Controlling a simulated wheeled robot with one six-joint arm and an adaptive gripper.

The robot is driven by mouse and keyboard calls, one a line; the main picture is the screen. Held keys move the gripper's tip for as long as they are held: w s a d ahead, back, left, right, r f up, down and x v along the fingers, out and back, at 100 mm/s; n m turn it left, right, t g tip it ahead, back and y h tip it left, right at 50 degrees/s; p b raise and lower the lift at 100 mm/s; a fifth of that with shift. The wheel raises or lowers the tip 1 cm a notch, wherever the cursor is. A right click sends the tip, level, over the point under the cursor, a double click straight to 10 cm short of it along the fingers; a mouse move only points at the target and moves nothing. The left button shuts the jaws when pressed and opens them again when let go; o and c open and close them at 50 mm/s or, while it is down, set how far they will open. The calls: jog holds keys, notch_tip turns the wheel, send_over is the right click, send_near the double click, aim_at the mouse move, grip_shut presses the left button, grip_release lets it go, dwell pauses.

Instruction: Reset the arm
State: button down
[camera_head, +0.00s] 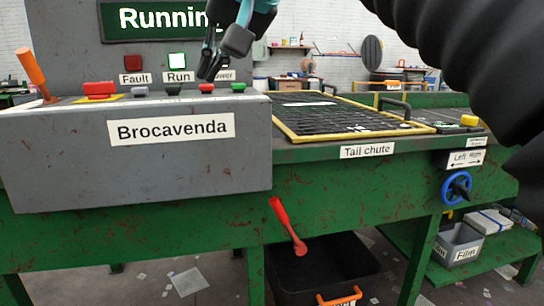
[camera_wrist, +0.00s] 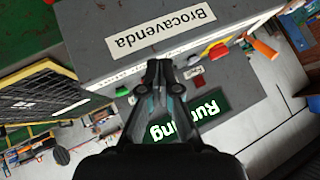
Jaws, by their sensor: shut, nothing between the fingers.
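My gripper (camera_head: 212,68) hangs in front of the sign at the upper middle of the head view, pointing down over the right part of the grey control box (camera_head: 60,165). Its fingers are together and hold nothing. In the wrist view my gripper (camera_wrist: 167,68) also shows with its fingers close together, over the row of buttons. It covers part of the row and part of the label beside "Run". I cannot tell whether a fingertip touches a button. My dark ribbed arm part fills the upper right of the head view.
The box has a red button (camera_head: 100,89), a green button (camera_head: 238,87) and an orange lever (camera_head: 33,70). A sign (camera_head: 160,18) reads "Running". Right of the box lies a black grate (camera_head: 340,115) with a yellow rim. A blue handwheel (camera_head: 457,187) and red lever (camera_head: 288,225) stick out in front.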

jog(key=d+f+h, duration=0.2)
jog(key=d+f, duration=0.3)
jog(key=f, duration=0.6)
jog(key=d+f+h, duration=0.1)
jog(key=d+f, duration=0.4)
jog(key=f, duration=0.6)
jog(key=s+d+f+m+h, duration=0.1)
jog(key=s+d+f, duration=0.5)
jog(key=f, duration=0.3)
jog(key=s+d+f+m+g+h, duration=0.1)
jog(key=s+d+f+h, duration=0.1)
jog(key=s+d+f, duration=0.4)
jog(key=shift+s+d+f+h, duration=0.35)
jog(key=shift+d+f, duration=0.8)
jog(key=shift+f, duration=0.95)
